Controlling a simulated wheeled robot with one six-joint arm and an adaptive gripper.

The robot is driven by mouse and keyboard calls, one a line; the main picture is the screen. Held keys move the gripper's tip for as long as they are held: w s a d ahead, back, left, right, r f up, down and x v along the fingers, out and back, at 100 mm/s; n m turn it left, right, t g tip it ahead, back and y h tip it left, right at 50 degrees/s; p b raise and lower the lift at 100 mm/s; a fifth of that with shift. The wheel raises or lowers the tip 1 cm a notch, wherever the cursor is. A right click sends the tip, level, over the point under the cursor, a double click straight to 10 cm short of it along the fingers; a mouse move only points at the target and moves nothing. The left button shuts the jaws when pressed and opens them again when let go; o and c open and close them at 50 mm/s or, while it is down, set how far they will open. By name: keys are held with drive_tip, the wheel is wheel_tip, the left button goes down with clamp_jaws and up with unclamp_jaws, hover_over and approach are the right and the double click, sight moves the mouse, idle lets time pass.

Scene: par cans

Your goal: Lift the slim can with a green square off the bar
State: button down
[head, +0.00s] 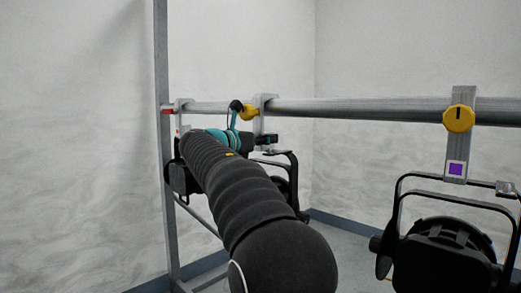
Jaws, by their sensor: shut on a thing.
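My arm reaches away from me and hides much of the middle of the head view. My gripper (268,139) shows only as a small dark part past the arm's end, at the hanger of the middle can (285,188). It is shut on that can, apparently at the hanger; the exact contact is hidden. The middle can is dark with a black yoke, partly behind my arm. Its grey clamp (263,103) is around the bar (355,108), with a yellow knob (249,112) beside it. No green square shows, so I cannot tell this can's mark.
A black can (440,255) hangs at the right from a clamp with a yellow knob (459,118) and a purple square (456,169). Another dark can (180,180) is at the left, partly behind my arm. A grey post (162,150) stands at the left. Pale walls are behind.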

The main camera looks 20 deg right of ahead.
drive_tip(key=shift+r, duration=0.2)
drive_tip(key=shift+r, duration=0.15)
drive_tip(key=shift+r+p, duration=0.95)
drive_tip(key=shift+r, duration=0.85)
drive_tip(key=v, duration=1.8)
drive_tip(key=shift+p, duration=0.4)
drive_tip(key=shift+f, duration=0.15)
drive_tip(key=shift+p, duration=0.45)
drive_tip(key=shift+a, duration=0.1)
